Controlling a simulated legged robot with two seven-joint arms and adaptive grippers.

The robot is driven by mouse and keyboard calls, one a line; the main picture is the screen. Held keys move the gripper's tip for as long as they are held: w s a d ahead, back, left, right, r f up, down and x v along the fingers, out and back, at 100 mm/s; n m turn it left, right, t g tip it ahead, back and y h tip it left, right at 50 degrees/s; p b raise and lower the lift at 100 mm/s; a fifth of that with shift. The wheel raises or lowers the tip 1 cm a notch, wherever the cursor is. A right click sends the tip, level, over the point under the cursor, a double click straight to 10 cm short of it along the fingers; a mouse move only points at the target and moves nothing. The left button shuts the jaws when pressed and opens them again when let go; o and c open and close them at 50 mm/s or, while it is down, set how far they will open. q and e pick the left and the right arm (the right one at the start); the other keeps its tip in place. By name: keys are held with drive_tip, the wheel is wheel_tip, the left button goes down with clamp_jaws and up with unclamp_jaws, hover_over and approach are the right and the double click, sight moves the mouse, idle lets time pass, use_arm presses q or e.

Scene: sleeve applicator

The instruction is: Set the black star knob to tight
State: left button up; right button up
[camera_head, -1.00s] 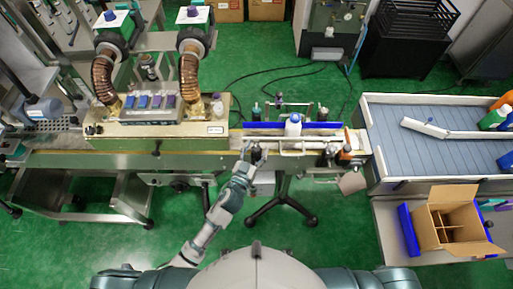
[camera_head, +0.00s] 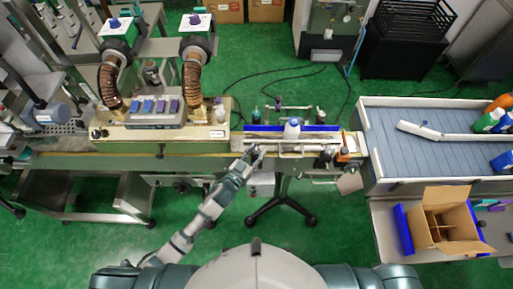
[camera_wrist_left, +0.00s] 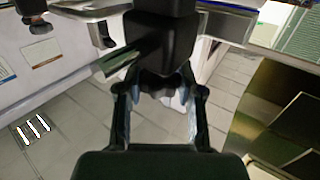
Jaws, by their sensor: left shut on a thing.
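The black star knob (camera_wrist_left: 160,86) shows in the left wrist view, below a black block (camera_wrist_left: 160,35) on the conveyor's front side. My left gripper (camera_wrist_left: 161,95) has one finger on each side of the knob and is shut on it. The gripper hides the knob there. The knob's setting cannot be read. My right gripper is out of view.
A grey control box (camera_head: 153,111) and two brown hoses stand on the machine at left. A blue-grey tray table (camera_head: 440,160) and an open cardboard box (camera_head: 447,232) are at right. A black stand leg (camera_head: 283,207) is below the conveyor. Green floor lies in front.

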use_arm(q)
drive_tip(key=shift+r+m+g+h+p, duration=0.1)
drive_tip(key=shift+m+g+h+p, duration=0.25)
drive_tip(key=shift+m+g+h, duration=0.25)
drive_tip(key=o, duration=1.2)
drive_tip(key=shift+c, duration=0.2)
drive_tip(key=v, duration=1.2)
drive_tip(key=shift+f, duration=0.25)
